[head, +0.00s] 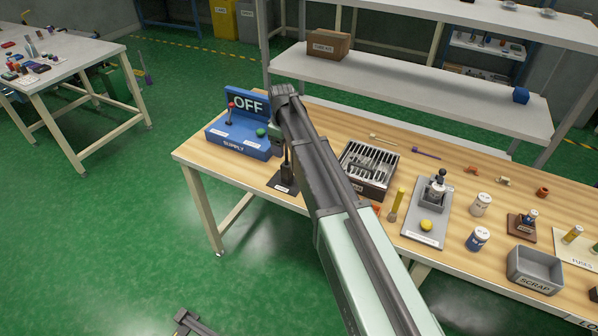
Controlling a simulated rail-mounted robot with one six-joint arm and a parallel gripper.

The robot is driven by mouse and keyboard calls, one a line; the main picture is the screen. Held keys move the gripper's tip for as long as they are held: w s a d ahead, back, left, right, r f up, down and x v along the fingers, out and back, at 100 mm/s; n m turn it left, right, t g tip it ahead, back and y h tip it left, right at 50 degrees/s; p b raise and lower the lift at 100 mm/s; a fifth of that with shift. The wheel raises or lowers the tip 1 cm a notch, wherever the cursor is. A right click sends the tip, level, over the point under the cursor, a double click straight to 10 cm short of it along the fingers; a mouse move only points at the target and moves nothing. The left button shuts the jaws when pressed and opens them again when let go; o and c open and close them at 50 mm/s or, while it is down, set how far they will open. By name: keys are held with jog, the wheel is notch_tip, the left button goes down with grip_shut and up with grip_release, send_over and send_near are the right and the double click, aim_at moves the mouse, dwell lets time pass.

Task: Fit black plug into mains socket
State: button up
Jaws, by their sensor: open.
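My arm crosses the middle of the head view and its raised joint hides part of the bench. A dark upright thing (286,168) stands on a flat dark base with a white label (283,188), just left of the arm. It is partly covered, and I cannot tell if it is the black plug. A blue supply unit (232,138) at the bench's left end has an OFF sign (247,105), a red-topped lever and a green knob. I cannot make out a mains socket.
Right of my arm on the wooden bench are a slotted metal box (370,168), a grey tray (427,212) with a small device, jars (480,204) and a SCRAP bin (535,270). A shelf (410,97) stands behind. Another table (60,66) is far left.

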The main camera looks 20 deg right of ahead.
aim_at(287, 164)
notch_tip(287, 164, down, 5)
jog(key=b, duration=0.5)
jog(key=shift+f, duration=0.1)
jog(key=f+b, duration=0.6)
jog(key=shift+d, duration=0.3)
jog(key=shift+r+p, duration=0.25)
jog(key=shift+p, duration=0.05)
jog(key=c, duration=1)
notch_tip(287, 164, up, 20)
jog(key=p, duration=2)
jog(key=shift+r, duration=0.15)
